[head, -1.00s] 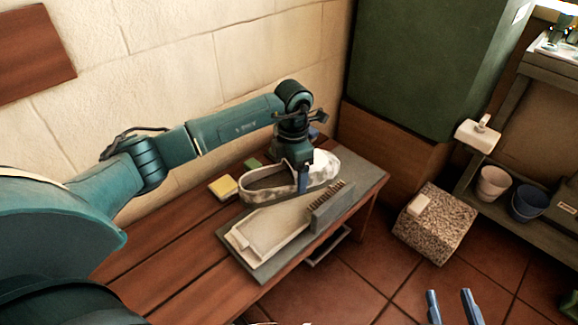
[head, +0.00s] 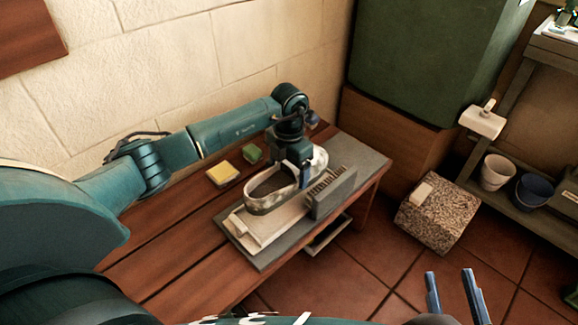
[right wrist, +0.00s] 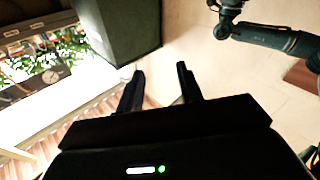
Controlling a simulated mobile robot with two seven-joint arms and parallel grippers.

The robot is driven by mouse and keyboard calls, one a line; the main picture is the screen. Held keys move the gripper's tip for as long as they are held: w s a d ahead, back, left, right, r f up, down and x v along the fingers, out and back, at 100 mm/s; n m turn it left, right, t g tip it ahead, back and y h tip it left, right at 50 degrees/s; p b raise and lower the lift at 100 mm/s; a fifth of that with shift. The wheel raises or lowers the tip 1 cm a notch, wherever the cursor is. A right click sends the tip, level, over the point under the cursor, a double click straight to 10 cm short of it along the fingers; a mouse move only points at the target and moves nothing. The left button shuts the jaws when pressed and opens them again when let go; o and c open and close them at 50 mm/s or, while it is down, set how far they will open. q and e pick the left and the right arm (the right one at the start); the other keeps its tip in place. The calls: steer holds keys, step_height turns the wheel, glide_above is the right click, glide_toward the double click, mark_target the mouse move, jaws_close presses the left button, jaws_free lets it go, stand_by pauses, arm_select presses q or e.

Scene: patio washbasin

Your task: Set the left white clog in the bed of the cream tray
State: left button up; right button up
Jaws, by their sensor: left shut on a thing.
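The white clog (head: 262,204), with a wide dark opening, is in my left gripper (head: 304,179) in the head view. The gripper points down and is shut on the clog's side wall. The clog is over the cream tray (head: 262,232) and hides much of its bed; the tray's near left end shows. I cannot tell whether the clog touches the tray. My right gripper (head: 453,278) is open and empty, away from the table at the lower right. Its parted fingers also show in the right wrist view (right wrist: 160,78).
The tray lies on a grey slab (head: 368,158) on the wooden table (head: 190,240). An upright grey block with a bristled brush (head: 334,190) stands just right of the clog. A yellow sponge (head: 222,173) and a green one (head: 252,153) lie behind. A speckled stone block (head: 437,218) is on the floor.

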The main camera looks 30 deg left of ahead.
mark_target(289, 183)
arm_select(q)
steer(key=shift+f+b, duration=0.85)
steer(key=shift+f, duration=0.65)
steer(key=shift+f+b, duration=0.75)
steer(key=shift+f, duration=0.8)
arm_select(e)
steer(key=shift+w+a+r+m+t+y, duration=0.1)
steer(key=shift+w+a+m+t+y, duration=0.2)
steer(key=shift+a+m, duration=0.15)
steer(key=shift+s+d, duration=0.1)
arm_select(q)
steer(key=o, duration=1)
steer(key=shift+o, duration=0.2)
